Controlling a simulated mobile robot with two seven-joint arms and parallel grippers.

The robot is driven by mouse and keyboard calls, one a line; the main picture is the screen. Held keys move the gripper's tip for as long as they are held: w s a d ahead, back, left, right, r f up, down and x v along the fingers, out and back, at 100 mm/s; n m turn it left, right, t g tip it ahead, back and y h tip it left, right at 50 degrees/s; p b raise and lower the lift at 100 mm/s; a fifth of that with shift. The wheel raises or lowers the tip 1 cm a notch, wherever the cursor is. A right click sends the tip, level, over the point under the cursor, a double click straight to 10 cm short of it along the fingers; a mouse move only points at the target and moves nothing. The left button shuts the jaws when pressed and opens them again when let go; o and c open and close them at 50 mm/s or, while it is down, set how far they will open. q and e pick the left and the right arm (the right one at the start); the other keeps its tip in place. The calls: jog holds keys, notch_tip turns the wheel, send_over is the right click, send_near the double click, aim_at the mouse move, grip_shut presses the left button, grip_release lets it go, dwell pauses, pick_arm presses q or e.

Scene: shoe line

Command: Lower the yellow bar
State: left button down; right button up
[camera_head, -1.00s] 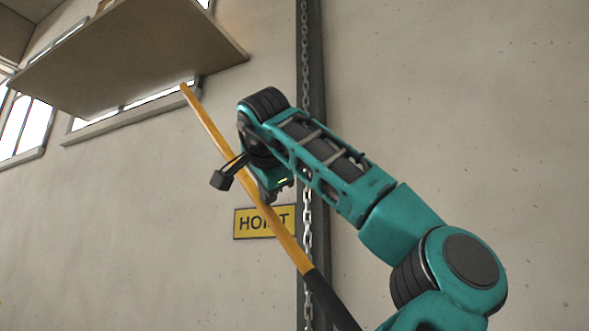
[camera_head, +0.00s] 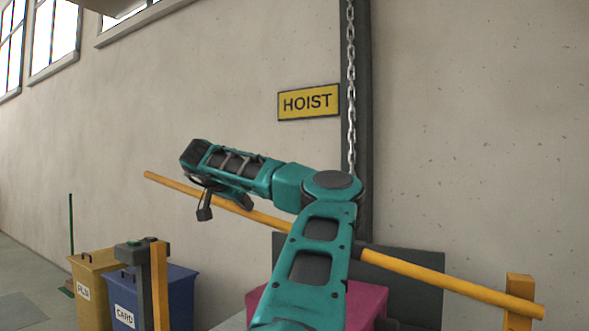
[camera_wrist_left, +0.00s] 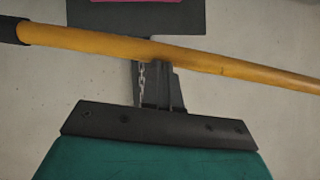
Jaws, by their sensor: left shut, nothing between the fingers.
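The yellow bar (camera_head: 440,273) is a long pole with a black sleeve around its middle. In the head view it runs at a gentle slant from the upper left to the lower right, and my left arm hides part of it. It also crosses the top of the left wrist view (camera_wrist_left: 210,61), with the black sleeve at the far left. My left gripper (camera_head: 235,200) is shut and empty over the bar's left part. In the left wrist view its closed fingertips (camera_wrist_left: 162,64) are at the bar, apparently touching it, not around it. My right gripper is out of view.
A yellow post with a dark box (camera_head: 158,285) stands lower left, another yellow post (camera_head: 518,290) lower right. Yellow and blue bins (camera_head: 183,290) stand behind the left post. A pink box (camera_head: 365,300) is low in the middle. A chain (camera_head: 351,90) hangs by the HOIST sign (camera_head: 308,102).

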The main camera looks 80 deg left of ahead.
pick_arm(q)
notch_tip(320, 180, down, 13)
jog(key=s+n+t+h+b, duration=0.1)
jog(key=b, duration=0.3)
jog(key=shift+s+a+r, duration=0.15)
jog(key=shift+s+a, duration=0.1)
jog(key=shift+a, duration=0.1)
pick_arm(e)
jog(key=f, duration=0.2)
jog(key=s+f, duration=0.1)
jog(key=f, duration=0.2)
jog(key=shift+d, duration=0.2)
